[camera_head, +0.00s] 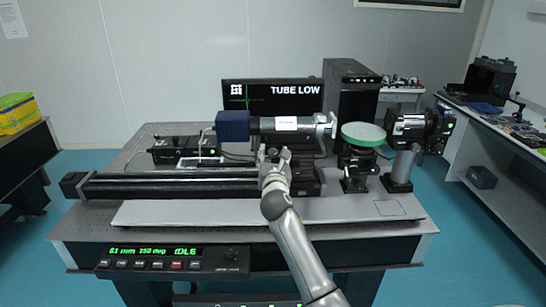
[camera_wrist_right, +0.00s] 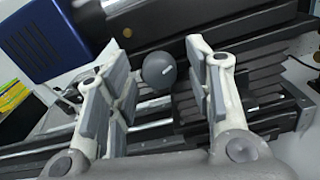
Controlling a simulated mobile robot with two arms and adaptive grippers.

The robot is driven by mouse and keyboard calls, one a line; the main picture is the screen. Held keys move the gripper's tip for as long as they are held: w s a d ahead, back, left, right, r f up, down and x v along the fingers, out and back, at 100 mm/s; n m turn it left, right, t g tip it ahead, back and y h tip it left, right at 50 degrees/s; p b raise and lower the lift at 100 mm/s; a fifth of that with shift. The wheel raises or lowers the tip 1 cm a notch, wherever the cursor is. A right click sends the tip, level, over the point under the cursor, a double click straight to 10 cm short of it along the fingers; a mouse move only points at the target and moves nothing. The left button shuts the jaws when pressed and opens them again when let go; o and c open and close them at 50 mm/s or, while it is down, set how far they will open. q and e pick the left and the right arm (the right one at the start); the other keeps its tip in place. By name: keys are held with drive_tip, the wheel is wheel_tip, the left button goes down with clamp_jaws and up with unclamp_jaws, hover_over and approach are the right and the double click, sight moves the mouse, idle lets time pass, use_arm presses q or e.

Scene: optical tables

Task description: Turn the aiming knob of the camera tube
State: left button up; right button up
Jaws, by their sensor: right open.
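The camera tube (camera_head: 265,124) is a dark horizontal cylinder with a white label and a blue box (camera_head: 232,125) at its left end. In the right wrist view, a round grey knob (camera_wrist_right: 159,70) with a white mark sits below the tube, and the blue box (camera_wrist_right: 45,38) shows at upper left. My right gripper (camera_head: 273,156) is just below the tube in the head view. In the wrist view its fingers (camera_wrist_right: 155,85) are open, one on each side of the knob, with gaps between. The knob is hard to make out in the head view. My left gripper is not in view.
A monitor (camera_head: 272,94) behind the tube reads "TUBE LOW". A long black rail (camera_head: 170,185) lies along the table front. The front control panel (camera_head: 175,260) has a lit green display.

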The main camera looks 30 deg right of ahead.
drive_tip(key=c, duration=1)
drive_tip(key=shift+c, duration=0.2)
drive_tip(key=shift+m, duration=0.4)
drive_tip(key=m, duration=0.3)
drive_tip(key=shift+m+p, duration=0.35)
drive_tip(key=shift+m, duration=0.05)
drive_tip(key=shift+a+m, duration=0.1)
drive_tip(key=shift+m, duration=1.9)
drive_tip(key=o, duration=1)
